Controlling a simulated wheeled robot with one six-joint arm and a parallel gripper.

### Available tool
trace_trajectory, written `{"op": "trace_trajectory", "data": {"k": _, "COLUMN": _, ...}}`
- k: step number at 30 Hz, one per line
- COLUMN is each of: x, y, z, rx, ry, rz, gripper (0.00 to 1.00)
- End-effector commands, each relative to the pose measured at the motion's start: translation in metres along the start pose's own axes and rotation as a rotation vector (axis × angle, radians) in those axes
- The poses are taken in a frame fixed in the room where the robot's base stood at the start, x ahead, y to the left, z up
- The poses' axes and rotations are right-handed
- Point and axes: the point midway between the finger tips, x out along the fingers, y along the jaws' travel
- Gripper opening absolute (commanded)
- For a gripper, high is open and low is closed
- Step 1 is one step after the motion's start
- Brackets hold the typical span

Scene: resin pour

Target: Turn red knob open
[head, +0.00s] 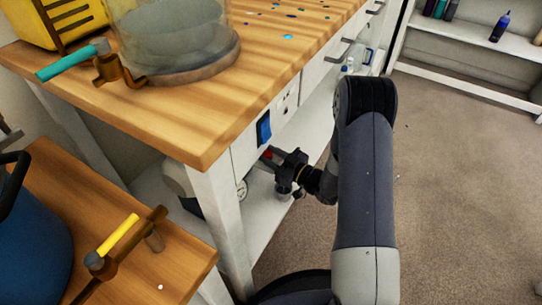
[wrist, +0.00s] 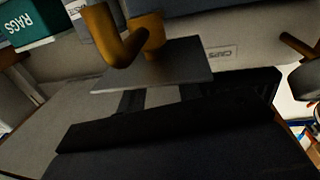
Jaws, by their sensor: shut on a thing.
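The red knob (head: 267,153) shows as a small patch of red under the front edge of the wooden workbench in the head view. My gripper (head: 273,157) is at it, reaching in from the right, with its jaws shut on it. The jaws hide most of the knob, so I cannot tell how far it is turned. In the wrist view, dark parts of my gripper fill the lower half, with a brass-coloured bent fitting (wrist: 120,38) just beyond. I cannot make out any red there.
The workbench (head: 195,125) overhangs my gripper; its white leg (head: 222,215) stands to the left. A blue switch (head: 263,129) is just above. On top are a clear tank (head: 170,40) and a teal-handled valve (head: 72,60). A yellow-handled valve (head: 118,235) is lower left.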

Motion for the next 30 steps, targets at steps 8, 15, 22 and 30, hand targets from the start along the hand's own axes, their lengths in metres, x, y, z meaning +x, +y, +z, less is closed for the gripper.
{"op": "trace_trajectory", "data": {"k": 8, "x": 0.0009, "y": -0.0050, "z": 0.0027, "rx": 0.001, "ry": -0.011, "rz": 0.170, "gripper": 0.10}}
{"op": "trace_trajectory", "data": {"k": 15, "x": 0.0015, "y": -0.0075, "z": 0.0028, "rx": -0.001, "ry": -0.021, "rz": 0.315, "gripper": 0.10}}
{"op": "trace_trajectory", "data": {"k": 22, "x": 0.0019, "y": -0.0081, "z": 0.0016, "rx": -0.001, "ry": -0.028, "rz": 0.411, "gripper": 0.10}}
{"op": "trace_trajectory", "data": {"k": 30, "x": 0.0019, "y": -0.0078, "z": 0.0001, "rx": -0.001, "ry": -0.031, "rz": 0.457, "gripper": 0.10}}
